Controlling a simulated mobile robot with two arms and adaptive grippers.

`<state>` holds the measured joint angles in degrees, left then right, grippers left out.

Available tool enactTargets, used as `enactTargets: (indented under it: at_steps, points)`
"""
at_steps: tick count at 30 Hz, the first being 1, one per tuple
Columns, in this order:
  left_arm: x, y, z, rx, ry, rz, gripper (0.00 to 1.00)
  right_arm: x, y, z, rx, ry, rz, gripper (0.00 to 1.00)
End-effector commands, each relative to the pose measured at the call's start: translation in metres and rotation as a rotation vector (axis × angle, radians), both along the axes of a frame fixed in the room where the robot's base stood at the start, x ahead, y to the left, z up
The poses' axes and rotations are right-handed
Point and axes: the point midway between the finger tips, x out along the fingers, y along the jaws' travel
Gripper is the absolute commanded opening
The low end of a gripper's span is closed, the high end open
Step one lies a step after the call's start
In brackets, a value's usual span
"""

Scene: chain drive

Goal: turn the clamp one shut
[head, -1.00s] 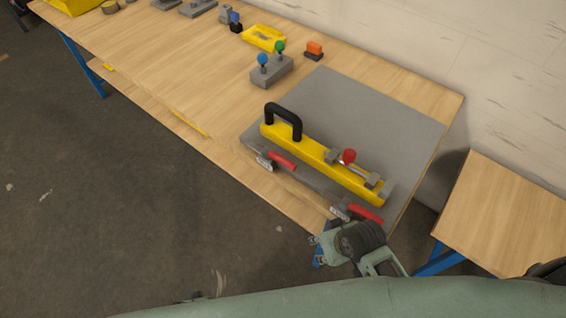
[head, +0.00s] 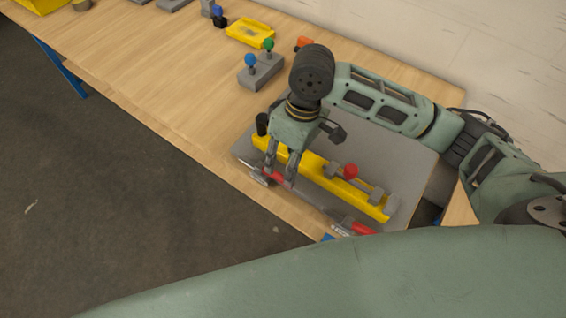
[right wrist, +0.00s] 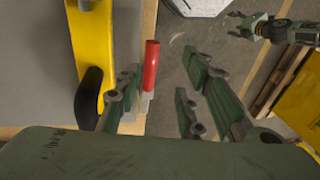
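In the head view, a yellow fixture bar (head: 322,177) with a red-knobbed part lies on a grey plate. Two red-handled clamps stand along its near side: the left one (head: 277,176) is partly hidden by my right gripper (head: 278,180), and the right one (head: 358,227) is clear. I cannot tell which is clamp one. My right gripper points down at the left clamp. In the right wrist view, its fingers are apart, with the red handle (right wrist: 151,66) between them, nearer the left finger. My left gripper (right wrist: 236,24) shows small at the top right there, its fingers apart.
The grey plate (head: 412,170) lies at the table's right end. A grey block with blue and green knobs (head: 262,76), a yellow tray (head: 250,33) and an orange-topped block (head: 304,43) stand behind. The wooden tabletop (head: 175,80) on the left is mostly clear.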

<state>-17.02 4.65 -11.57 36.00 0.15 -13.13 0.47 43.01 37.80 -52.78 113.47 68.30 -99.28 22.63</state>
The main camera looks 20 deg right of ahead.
Motion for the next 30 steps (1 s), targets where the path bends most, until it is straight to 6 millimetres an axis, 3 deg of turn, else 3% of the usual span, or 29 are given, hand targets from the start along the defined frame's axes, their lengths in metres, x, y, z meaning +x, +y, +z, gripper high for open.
enactTargets:
  at_steps: [3,7,21,30]
  points:
    - [-0.004,0.000,-0.001,0.001,0.002,-0.007,0.61,0.001,-0.012,0.010,-0.033,0.024,-0.004,0.36]
    - [-0.005,0.000,0.000,0.000,0.002,-0.009,0.61,-0.001,-0.015,0.007,-0.043,0.037,-0.006,0.36]
    - [-0.005,0.000,0.006,0.000,0.002,-0.009,0.61,-0.009,-0.004,-0.057,-0.041,0.035,-0.005,0.36]
    - [-0.005,0.000,0.007,0.000,0.002,-0.009,0.61,-0.010,-0.003,-0.064,-0.041,0.032,-0.003,0.36]
